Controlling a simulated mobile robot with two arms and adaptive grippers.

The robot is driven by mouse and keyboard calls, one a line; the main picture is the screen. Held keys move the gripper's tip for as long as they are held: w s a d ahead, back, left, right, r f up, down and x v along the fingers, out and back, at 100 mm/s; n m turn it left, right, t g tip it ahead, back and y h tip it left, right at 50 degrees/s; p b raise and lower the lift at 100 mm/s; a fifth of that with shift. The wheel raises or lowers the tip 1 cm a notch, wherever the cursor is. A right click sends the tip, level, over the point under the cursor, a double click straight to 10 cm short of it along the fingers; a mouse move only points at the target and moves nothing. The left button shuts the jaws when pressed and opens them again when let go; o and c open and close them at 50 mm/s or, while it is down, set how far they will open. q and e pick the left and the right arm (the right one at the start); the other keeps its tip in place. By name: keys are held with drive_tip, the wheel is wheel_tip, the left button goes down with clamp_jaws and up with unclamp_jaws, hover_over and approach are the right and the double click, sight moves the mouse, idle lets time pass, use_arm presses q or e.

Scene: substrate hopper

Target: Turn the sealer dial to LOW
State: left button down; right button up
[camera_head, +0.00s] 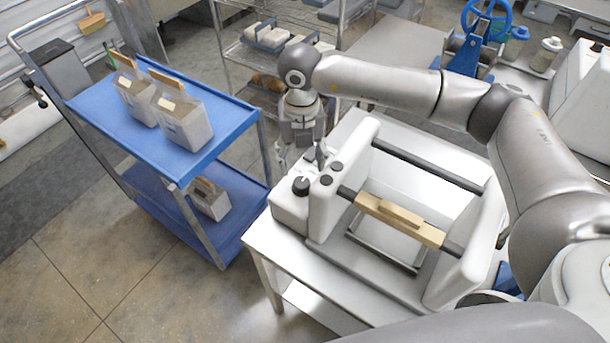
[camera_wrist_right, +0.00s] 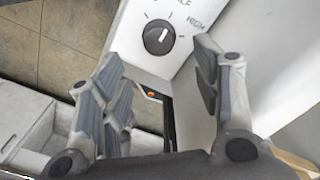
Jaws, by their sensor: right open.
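The sealer (camera_head: 323,205) is a white machine on a white table, with a wooden-handled bar across its front. Its dial (camera_head: 301,186) is a black round knob on a low panel at the machine's left end. In the right wrist view the dial (camera_wrist_right: 158,38) shows a white pointer line and tick marks around it; HIGH is printed to its right, with another label cut off above. My right gripper (camera_head: 302,160) is open and empty, just behind the dial in the head view. Its fingers (camera_wrist_right: 159,65) stand apart, either side of the dial in the wrist view. My left gripper is not seen.
A blue cart (camera_head: 87,110) with several pale bins stands left of the sealer, with a floor gap between. Black knobs (camera_head: 326,180) sit on the sealer's end block close to my right gripper. A wire rack (camera_head: 232,50) stands behind.

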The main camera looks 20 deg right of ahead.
sight(302, 183)
drive_tip(key=f+p, duration=0.1)
drive_tip(key=f, duration=0.1)
drive_tip(key=f+p, duration=0.1)
drive_tip(key=f, duration=0.1)
drive_tip(key=shift+s+a+f, duration=0.2)
drive_tip(key=shift+f, duration=0.15)
wheel_tip(302, 183, down, 3)
drive_tip(key=shift+w+d+f+p, duration=0.15)
drive_tip(key=shift+f+p, duration=0.05)
drive_tip(key=shift+p, duration=0.2)
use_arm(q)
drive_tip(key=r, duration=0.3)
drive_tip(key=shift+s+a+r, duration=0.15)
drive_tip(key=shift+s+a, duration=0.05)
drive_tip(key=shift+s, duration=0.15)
use_arm(e)
drive_tip(key=shift+f, duration=0.3)
